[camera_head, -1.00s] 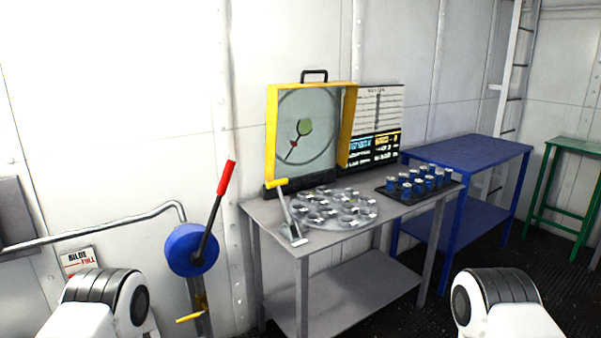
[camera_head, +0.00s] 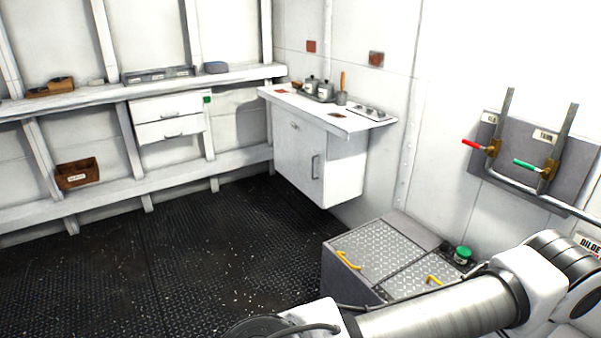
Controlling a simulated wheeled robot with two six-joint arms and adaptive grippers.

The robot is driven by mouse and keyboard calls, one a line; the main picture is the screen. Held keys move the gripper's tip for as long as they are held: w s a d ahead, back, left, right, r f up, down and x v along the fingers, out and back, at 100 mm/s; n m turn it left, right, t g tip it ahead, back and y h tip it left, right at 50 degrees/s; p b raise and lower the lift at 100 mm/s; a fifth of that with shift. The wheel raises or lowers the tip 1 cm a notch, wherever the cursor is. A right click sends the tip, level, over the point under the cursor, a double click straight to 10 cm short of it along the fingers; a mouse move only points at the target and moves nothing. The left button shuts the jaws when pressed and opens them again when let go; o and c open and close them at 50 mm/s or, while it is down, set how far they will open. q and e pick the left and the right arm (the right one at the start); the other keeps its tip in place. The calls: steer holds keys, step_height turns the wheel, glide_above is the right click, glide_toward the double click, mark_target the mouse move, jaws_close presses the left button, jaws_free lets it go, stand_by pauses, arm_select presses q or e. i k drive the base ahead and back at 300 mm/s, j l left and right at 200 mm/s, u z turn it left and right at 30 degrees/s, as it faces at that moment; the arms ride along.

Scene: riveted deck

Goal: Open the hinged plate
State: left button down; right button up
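A low grey box stands on the floor against the right wall, at the lower middle right. Its top has two diamond-tread metal plates, a left plate (camera_head: 378,246) and a right plate (camera_head: 425,268), both lying flat. The left plate has a yellow handle (camera_head: 347,260) near its front edge; the right plate has another yellow handle (camera_head: 433,280). I cannot tell which plate is hinged. One of my arms crosses the lower right and hides the near part of the box. Neither gripper shows.
A white cabinet (camera_head: 315,165) with a counter stands behind the box. A green-capped item (camera_head: 462,255) is beside the box by the wall. Valves with red (camera_head: 474,144) and green (camera_head: 528,163) handles are on the right wall. Black floor (camera_head: 200,265) left of the box is clear.

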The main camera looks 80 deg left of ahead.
mark_target(377, 250)
steer(key=u, duration=2.2)
steer(key=i+j+u, duration=0.35)
steer(key=i+u, duration=0.4)
steer(key=i, duration=0.15)
